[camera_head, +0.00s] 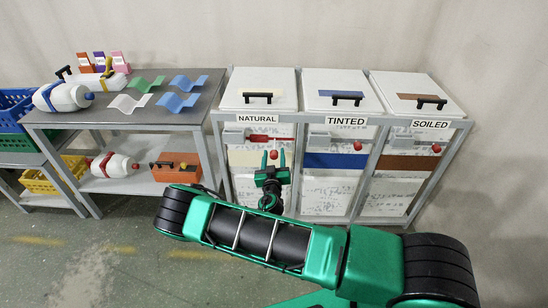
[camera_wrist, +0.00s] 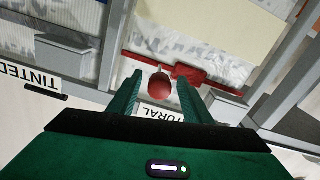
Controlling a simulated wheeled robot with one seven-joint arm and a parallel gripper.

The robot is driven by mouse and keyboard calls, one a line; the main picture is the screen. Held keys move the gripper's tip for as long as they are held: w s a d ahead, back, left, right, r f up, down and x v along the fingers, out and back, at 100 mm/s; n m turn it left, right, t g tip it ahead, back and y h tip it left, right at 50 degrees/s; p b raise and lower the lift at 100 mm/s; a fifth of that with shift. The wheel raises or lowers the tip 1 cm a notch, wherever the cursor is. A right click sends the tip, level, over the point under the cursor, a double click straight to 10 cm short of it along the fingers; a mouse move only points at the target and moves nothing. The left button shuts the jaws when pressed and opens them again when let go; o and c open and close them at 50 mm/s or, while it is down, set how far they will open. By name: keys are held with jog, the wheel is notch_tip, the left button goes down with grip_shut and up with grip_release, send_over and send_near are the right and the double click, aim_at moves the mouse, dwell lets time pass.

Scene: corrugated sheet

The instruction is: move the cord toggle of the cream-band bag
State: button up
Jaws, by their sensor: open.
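The cream-band bag (camera_head: 248,158) hangs in the left frame under the NATURAL label. Its cream band (camera_wrist: 215,22) fills the upper right of the wrist view. The red cord toggle (camera_head: 273,154) is a small red knob on the bag's front. It also shows in the wrist view (camera_wrist: 160,87), framed between my two fingers. A red piece (camera_wrist: 190,71) lies beside it. My gripper (camera_head: 273,159) is open in front of the bag, fingers either side of the toggle in the picture. I cannot tell whether the fingers touch it.
The blue-band TINTED bag (camera_head: 333,161) and brown-band SOILED bag (camera_head: 407,163) hang to the right, each with a red toggle. Grey frame posts (camera_head: 298,165) separate them. A table (camera_head: 205,100) with bent sheets and bottles stands at left.

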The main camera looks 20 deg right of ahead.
aim_at(274, 158)
grip_shut()
jog(key=shift+x, duration=3.65)
grip_release()
jog(key=shift+w, duration=0.1)
jog(key=v, duration=1)
jog(key=shift+s+a, duration=0.1)
jog(key=shift+s, duration=0.25)
